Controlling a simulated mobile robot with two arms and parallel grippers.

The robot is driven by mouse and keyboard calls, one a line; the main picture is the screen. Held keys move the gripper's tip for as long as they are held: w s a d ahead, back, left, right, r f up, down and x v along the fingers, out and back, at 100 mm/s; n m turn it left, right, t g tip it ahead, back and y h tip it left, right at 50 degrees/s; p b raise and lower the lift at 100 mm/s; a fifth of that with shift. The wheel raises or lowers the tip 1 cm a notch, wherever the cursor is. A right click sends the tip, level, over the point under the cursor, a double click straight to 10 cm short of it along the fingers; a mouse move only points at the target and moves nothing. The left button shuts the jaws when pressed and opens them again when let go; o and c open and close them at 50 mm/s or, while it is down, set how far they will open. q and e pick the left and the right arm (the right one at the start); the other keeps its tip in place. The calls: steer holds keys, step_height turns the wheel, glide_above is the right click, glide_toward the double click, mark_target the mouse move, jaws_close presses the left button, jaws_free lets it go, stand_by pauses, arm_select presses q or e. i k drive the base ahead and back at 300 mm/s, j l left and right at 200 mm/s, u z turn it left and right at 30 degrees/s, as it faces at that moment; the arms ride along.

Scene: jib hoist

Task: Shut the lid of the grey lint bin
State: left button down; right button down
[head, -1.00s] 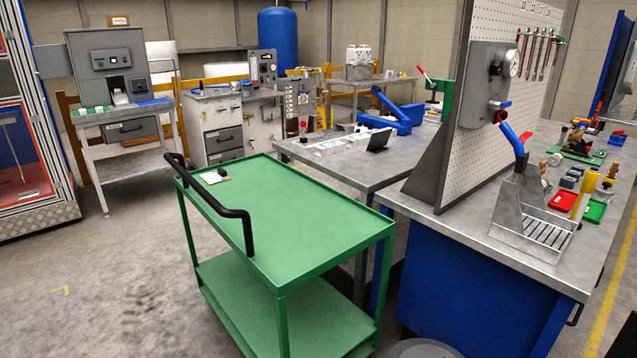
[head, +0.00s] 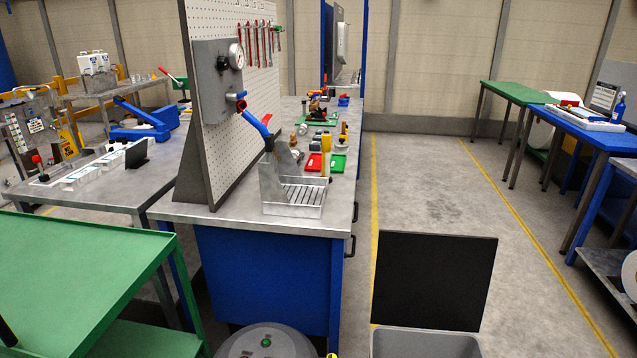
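The grey lint bin (head: 424,345) stands at the bottom edge of the head view, right of centre, partly cut off by the frame. Its dark lid (head: 433,281) stands up open behind the bin's mouth, close to vertical. Neither of my grippers shows in the view.
A round grey machine top (head: 266,342) with a green button is left of the bin. Behind it is a blue workbench (head: 268,275) with a pegboard. A green cart (head: 75,275) is at lower left. Clear floor (head: 440,180) lies beyond the lid, between yellow lines.

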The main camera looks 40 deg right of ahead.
mark_target(426, 281)
steer(key=k+l+u, duration=0.35)
steer(key=k+l, duration=0.8)
steer(key=k+l+u, duration=0.25)
steer(key=l, duration=0.35)
steer(key=k+l+u, duration=0.3)
steer(key=l, duration=0.25)
steer(key=k+l+u, duration=0.25)
steer(key=k+l, duration=0.2)
steer(key=l+u, duration=0.1)
steer(key=l, duration=0.3)
steer(key=k+l+u, duration=0.15)
steer(key=l, duration=0.3)
steer(key=l+u, duration=0.1)
steer(key=l, duration=0.3)
steer(key=k+l+u, duration=0.15)
steer(key=l, duration=0.25)
steer(key=l+u, duration=0.1)
steer(key=l, duration=0.3)
steer(key=k+l+u, duration=0.15)
steer(key=l, duration=0.2)
steer(key=k+l+u, duration=0.1)
steer(key=l, duration=0.3)
steer(key=k, duration=0.05)
